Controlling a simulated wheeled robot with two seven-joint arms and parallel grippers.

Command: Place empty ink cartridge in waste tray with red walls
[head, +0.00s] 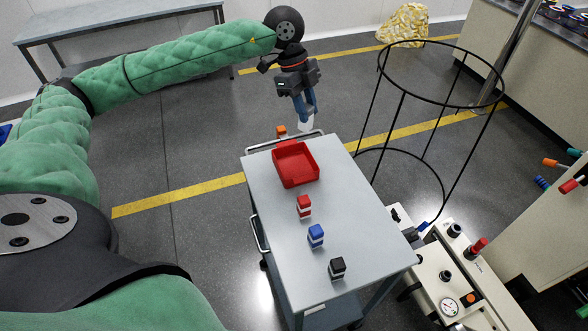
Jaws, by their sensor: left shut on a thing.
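My left gripper (304,112) is shut on a pale, whitish piece (306,125), which looks like the empty ink cartridge. It hangs below the fingertips, near the far end of the cart and beyond the red tray in the picture. How far above the cart it is, I cannot tell. The waste tray with red walls (276,165) sits on the far part of the cart top. Its floor looks red and bare. My right gripper is out of view.
The grey cart (275,240) carries a red-topped (304,207), a blue-topped (316,236) and a black-topped cartridge (337,268) in a row. An orange-topped piece (281,131) shows at its far end. A black wire hoop frame (404,92) stands to the right.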

